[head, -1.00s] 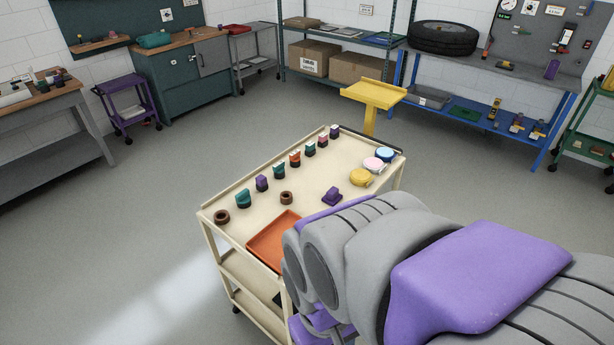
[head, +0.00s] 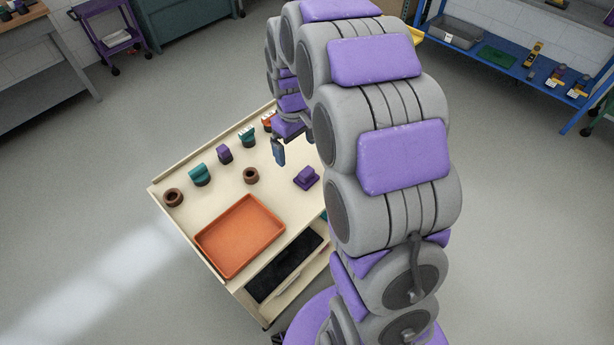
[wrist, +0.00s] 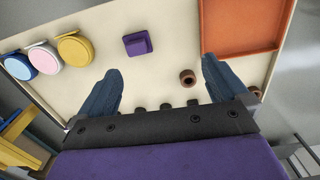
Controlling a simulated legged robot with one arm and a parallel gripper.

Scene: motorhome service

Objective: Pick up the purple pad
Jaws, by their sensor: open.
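The purple pad (head: 307,178), a small block on a wider base, lies on the cream cart top (head: 222,192), right of a brown ring (head: 251,175). In the wrist view the purple pad (wrist: 138,44) is ahead of the fingertips, slightly left of the middle between them. My gripper (head: 279,152) is above the cart, up and left of the pad in the head view, with one blue finger clearly showing.
An orange tray (head: 240,236) lies on the cart's near part. A row of small parts, including a teal one (head: 200,174) and another purple one (head: 224,154), lines the far edge. Yellow (wrist: 75,47), pink and blue round lids sit at the cart's other end.

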